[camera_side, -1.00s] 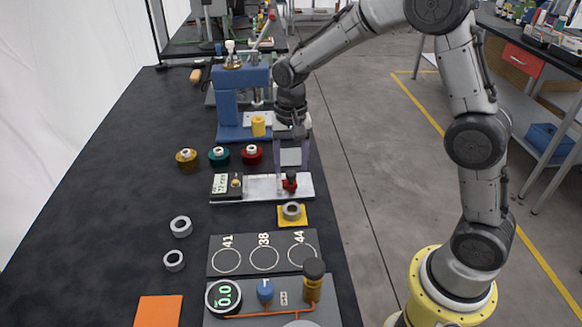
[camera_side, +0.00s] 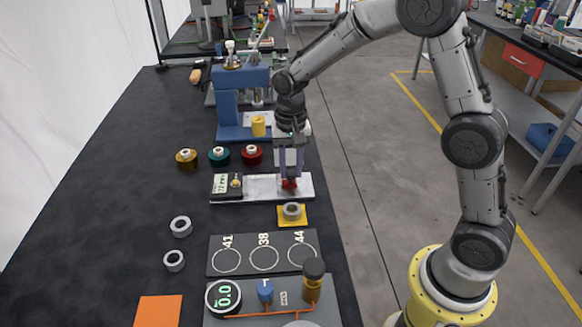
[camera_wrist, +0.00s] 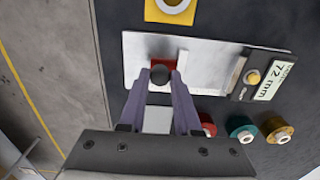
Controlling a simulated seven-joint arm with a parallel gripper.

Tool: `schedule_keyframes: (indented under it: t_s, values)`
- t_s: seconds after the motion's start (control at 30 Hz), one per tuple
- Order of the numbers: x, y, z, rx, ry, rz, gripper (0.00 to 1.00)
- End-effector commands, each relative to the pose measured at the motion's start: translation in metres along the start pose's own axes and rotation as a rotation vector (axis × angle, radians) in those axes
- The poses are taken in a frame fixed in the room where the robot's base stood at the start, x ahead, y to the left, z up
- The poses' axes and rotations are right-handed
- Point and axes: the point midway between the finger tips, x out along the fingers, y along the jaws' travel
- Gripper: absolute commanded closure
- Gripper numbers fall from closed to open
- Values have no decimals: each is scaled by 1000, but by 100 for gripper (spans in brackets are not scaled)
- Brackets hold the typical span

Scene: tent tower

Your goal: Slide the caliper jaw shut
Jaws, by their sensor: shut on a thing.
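The caliper (camera_side: 260,188) is a silver plate on the black bench with a dark display block (camera_side: 226,185) at its left end. In the wrist view the display (camera_wrist: 272,80) reads 72 mm. The red sliding jaw (camera_side: 289,184) sits toward the plate's right end, well apart from the display block; its dark knob (camera_wrist: 160,74) shows in the wrist view. My gripper (camera_side: 288,180) points down over the jaw. Its purple fingers (camera_wrist: 161,84) are shut on the knob, one on each side. The fingers hide part of the jaw.
A grey ring on a yellow pad (camera_side: 292,213) lies just in front of the caliper. Gold, teal and red spools (camera_side: 252,155) stand behind it to the left. A blue press (camera_side: 232,105) stands farther back. Two loose rings (camera_side: 181,226) lie at left, with bare bench around them.

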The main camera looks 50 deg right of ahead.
Motion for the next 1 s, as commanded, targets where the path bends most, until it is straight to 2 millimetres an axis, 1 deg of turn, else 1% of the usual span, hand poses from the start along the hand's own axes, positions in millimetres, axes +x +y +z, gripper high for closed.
schedule_keyframes:
  t_s: [0.07,0.13,0.3,0.4,0.53,0.83,0.87,1.0]
  values:
    - [0,-6,0,-2,1,-1,100]
    - [0,-17,-1,-4,1,-2,100]
    - [0,-50,-1,-4,2,-3,100]
    - [0,-64,-1,-3,2,-3,100]
    - [-1,-74,-1,-1,3,-3,100]
    - [-1,-77,0,0,4,-11,100]
    - [-1,-78,0,0,5,-11,65]
    - [-1,-77,0,0,4,-9,40]
